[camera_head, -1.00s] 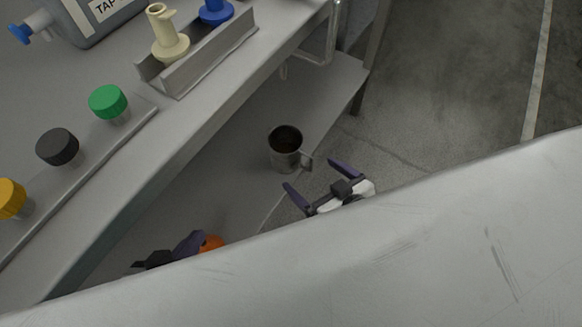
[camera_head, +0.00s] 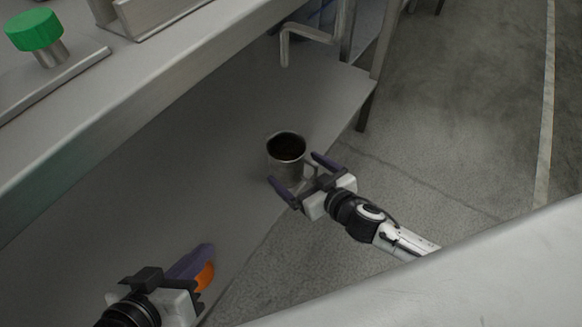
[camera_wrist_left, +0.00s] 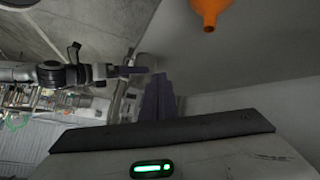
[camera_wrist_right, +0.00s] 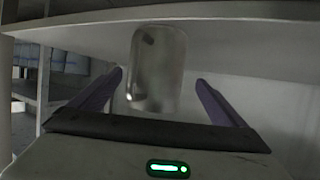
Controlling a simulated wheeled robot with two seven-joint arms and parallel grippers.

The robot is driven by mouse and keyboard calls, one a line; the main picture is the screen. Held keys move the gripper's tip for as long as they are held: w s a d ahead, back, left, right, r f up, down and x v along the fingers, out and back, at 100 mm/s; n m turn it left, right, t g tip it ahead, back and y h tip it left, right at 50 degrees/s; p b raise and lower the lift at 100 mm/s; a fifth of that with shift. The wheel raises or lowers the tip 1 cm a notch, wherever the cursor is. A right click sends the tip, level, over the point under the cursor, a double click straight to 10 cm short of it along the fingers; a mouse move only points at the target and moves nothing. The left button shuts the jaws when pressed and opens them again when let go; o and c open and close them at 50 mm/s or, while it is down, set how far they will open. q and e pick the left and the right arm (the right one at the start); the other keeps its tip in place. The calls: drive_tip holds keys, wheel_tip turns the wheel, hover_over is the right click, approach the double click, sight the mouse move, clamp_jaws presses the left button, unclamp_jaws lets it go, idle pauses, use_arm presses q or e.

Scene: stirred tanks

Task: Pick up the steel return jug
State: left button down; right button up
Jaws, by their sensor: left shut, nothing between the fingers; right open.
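The steel return jug (camera_head: 286,163) stands upright on the lower shelf, near its front edge, with dark contents inside. My right gripper (camera_head: 293,168) is open at the jug's near side, one finger to each side of it. In the right wrist view the jug (camera_wrist_right: 157,70) shows centred between the open fingers (camera_wrist_right: 159,78); contact cannot be told. The jug's handle is mostly hidden behind the right gripper in the head view. My left gripper (camera_head: 206,252) is shut and empty over the shelf's front, lower left; its closed fingers (camera_wrist_left: 158,97) show in the left wrist view.
An orange funnel-like object (camera_head: 205,276) lies by my left gripper and shows in the left wrist view (camera_wrist_left: 209,10). The upper bench (camera_head: 130,85) overhangs the shelf (camera_head: 190,175). A bent metal bar (camera_head: 315,34) and a table leg (camera_head: 370,100) stand beyond the jug. Floor at right is clear.

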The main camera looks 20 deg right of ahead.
sight(297, 168)
drive_tip(key=b+x, duration=0.1)
drive_tip(key=x, duration=0.2)
drive_tip(key=shift+w+d, duration=0.1)
drive_tip(key=shift+w, duration=0.3)
drive_tip(key=shift+w+f+b, duration=0.1)
drive_tip(key=shift+w+b, duration=0.25)
drive_tip(key=shift+b, duration=0.05)
drive_tip(key=shift+w, duration=0.2)
use_arm(q)
drive_tip(key=shift+w+d+r+t+h, duration=0.15)
drive_tip(key=shift+d+r+h, duration=0.1)
drive_tip(key=shift+r, duration=0.15)
drive_tip(key=shift+s+d+r+t+h, duration=0.15)
drive_tip(key=shift+d+r+h, duration=0.1)
drive_tip(key=shift+r, duration=0.15)
use_arm(e)
drive_tip(key=c, duration=1.6)
